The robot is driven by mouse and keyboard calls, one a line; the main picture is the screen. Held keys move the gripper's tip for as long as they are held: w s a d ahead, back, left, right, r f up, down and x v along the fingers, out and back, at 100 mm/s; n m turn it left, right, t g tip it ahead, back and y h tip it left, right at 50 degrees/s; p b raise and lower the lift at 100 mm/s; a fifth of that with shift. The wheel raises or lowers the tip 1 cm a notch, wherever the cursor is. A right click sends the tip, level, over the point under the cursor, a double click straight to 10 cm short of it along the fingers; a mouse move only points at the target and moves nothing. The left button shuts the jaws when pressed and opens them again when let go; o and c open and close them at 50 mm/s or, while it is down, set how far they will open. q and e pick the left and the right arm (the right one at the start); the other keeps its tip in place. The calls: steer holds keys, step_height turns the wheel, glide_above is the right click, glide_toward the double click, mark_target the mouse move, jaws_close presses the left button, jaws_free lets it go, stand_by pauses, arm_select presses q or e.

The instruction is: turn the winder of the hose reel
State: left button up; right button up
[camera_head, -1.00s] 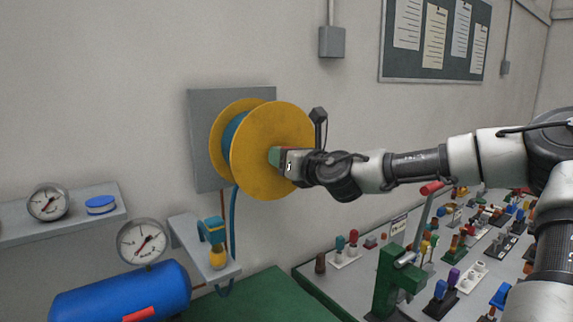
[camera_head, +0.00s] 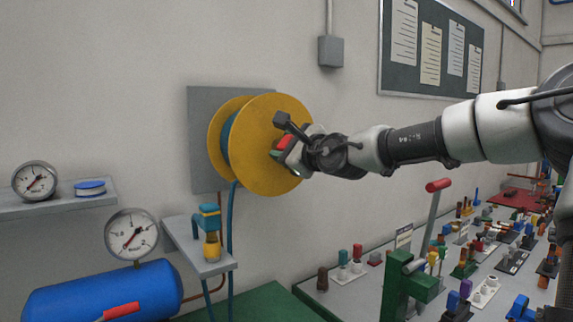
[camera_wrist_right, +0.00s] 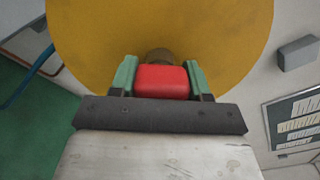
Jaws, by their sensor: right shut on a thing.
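The hose reel (camera_head: 262,170) is a yellow double-flanged drum with blue hose between its flanges, mounted on a grey wall plate (camera_head: 201,115). Its winder (camera_wrist_right: 161,81) has a red grip, seen in the right wrist view between two green fingers in front of the yellow flange. My right gripper (camera_head: 280,147) is at the right side of the front flange and is shut on the red grip. In the head view the gripper hides most of the winder. My left gripper is not in view.
A blue tank (camera_head: 105,295) with a gauge (camera_head: 131,236) stands at lower left. A small shelf (camera_head: 198,257) holds a blue-and-yellow fitting below the reel. A bench (camera_head: 345,300) with many coloured controls and a green lever stand (camera_head: 398,285) lies at lower right.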

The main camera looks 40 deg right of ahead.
steer(key=n+b, duration=0.1)
steer(key=n, duration=0.1)
steer(key=shift+f+n, duration=0.2)
steer(key=shift+n, duration=0.2)
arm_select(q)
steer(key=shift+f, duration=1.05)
arm_select(e)
steer(key=shift+r+n, duration=0.1)
steer(key=shift+n, duration=2)
steer(key=o, duration=0.9)
steer(key=shift+r, duration=0.1)
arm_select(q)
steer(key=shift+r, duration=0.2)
arm_select(e)
steer(key=shift+s+a, duration=0.2)
steer(key=shift+s, duration=1.6)
steer(key=shift+s+a, duration=0.2)
steer(key=shift+s, duration=1.6)
steer(key=shift+s+a, duration=0.2)
steer(key=shift+s, duration=1.6)
